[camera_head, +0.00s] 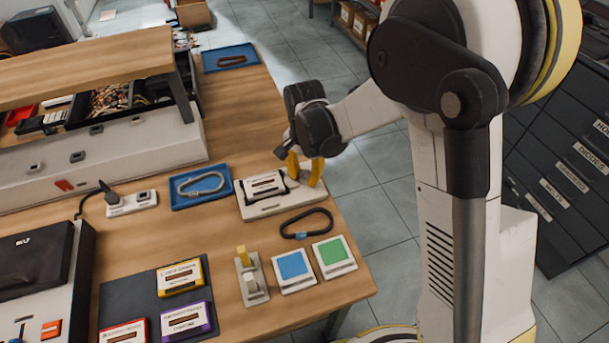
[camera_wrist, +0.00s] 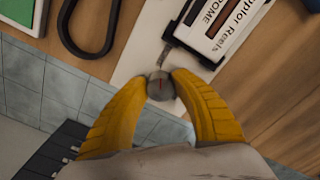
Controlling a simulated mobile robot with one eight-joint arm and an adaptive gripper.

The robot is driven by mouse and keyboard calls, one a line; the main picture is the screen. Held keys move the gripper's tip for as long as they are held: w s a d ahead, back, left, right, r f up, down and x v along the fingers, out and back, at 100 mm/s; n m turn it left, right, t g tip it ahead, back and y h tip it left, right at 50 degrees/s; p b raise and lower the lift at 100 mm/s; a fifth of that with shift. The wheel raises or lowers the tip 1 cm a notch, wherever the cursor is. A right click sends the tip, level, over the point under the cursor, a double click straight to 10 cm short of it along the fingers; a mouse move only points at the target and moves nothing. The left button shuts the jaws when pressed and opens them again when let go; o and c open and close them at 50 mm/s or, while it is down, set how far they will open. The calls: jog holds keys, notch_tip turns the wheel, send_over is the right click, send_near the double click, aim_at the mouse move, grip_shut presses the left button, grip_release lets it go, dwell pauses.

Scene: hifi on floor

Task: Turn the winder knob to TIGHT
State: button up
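The winder base (camera_head: 285,205) is a pale plate near the right edge of the bench, with a white cassette (camera_head: 265,186) on it. My gripper (camera_head: 305,171) reaches down over that end. In the wrist view, the yellow fingertips of my gripper (camera_wrist: 160,80) are on both sides of the knob and appear to touch it. The fingers hide the knob in the head view. No TIGHT lettering is readable.
A dark carabiner (camera_head: 307,224) lies beside the plate, close to my gripper. A blue tray (camera_head: 188,203) with a grey carabiner is to the left. Blue (camera_head: 293,266) and green (camera_head: 333,252) square pads and a small lever switch (camera_head: 251,279) are in front.

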aim_at(305, 175)
jog(key=o, duration=0.4)
notch_tip(305, 175, up, 12)
dwell(0.4)
dwell(0.3)
jog(key=s+d+r+n+t, duration=0.3)
jog(key=s+d, duration=0.5)
jog(key=s, duration=0.1)
jog(key=s+d+r+n+t, duration=0.3)
jog(key=s+d+r+t, duration=0.1)
jog(key=s+d, duration=0.3)
jog(key=shift+s+d+r+n, duration=0.25)
jog(key=shift+s+d+n, duration=0.1)
jog(key=shift+s, duration=0.5)
